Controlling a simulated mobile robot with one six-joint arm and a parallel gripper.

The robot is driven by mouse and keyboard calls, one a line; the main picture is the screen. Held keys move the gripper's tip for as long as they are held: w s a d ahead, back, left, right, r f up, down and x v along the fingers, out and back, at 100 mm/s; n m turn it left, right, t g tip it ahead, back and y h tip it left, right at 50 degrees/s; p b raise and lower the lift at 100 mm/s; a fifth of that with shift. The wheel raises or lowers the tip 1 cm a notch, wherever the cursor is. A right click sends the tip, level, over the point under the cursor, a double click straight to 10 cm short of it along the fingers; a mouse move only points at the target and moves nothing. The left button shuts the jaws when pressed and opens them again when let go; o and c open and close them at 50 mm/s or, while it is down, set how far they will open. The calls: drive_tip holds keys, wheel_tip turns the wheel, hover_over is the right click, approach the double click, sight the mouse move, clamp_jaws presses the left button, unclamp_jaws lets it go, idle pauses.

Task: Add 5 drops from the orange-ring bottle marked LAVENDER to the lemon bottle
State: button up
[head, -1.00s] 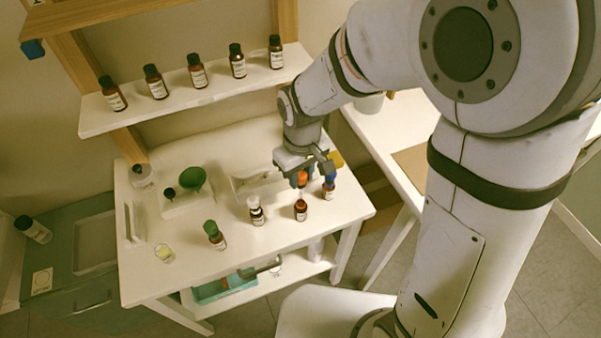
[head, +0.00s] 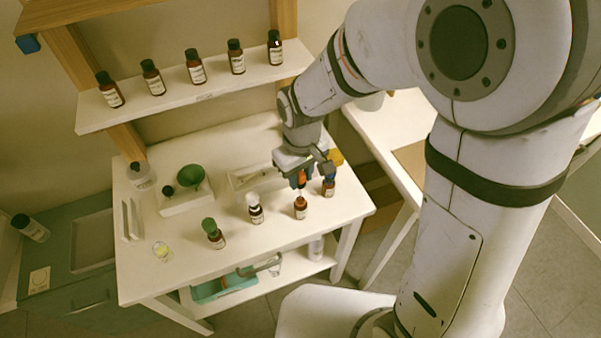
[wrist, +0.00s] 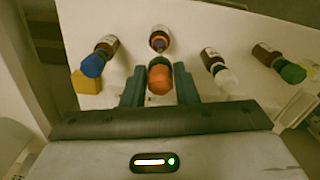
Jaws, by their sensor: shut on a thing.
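My gripper (wrist: 160,88) is shut on an orange dropper cap (wrist: 159,78), which also shows in the head view (head: 301,178). It holds the cap above a brown bottle (head: 300,207) near the table's front right. That bottle shows capless in the wrist view (wrist: 160,40), just beyond the cap. Whether the dropper's tip is inside the neck, I cannot tell. Beside it stand a white-capped bottle (head: 255,213), a green-capped bottle (head: 215,238) and a blue-capped bottle (head: 329,187). Their labels are too small to read, so I cannot tell which is LAVENDER or lemon.
A small glass with yellow contents (head: 161,252) stands at the table's front left. A green bowl (head: 191,178) sits behind it. Several black-capped bottles line the shelf (head: 130,115) above. A yellow block (wrist: 86,82) lies close to the blue-capped bottle.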

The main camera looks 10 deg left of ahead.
sight(301, 197)
drive_tip(key=shift+f+b, duration=2.55)
drive_tip(key=shift+f, duration=0.75)
drive_tip(key=o, duration=0.3)
idle(0.3)
drive_tip(key=shift+r, duration=0.15)
wheel_tip(301, 197, up, 8)
drive_tip(key=p, duration=0.6)
drive_tip(key=shift+r, duration=0.25)
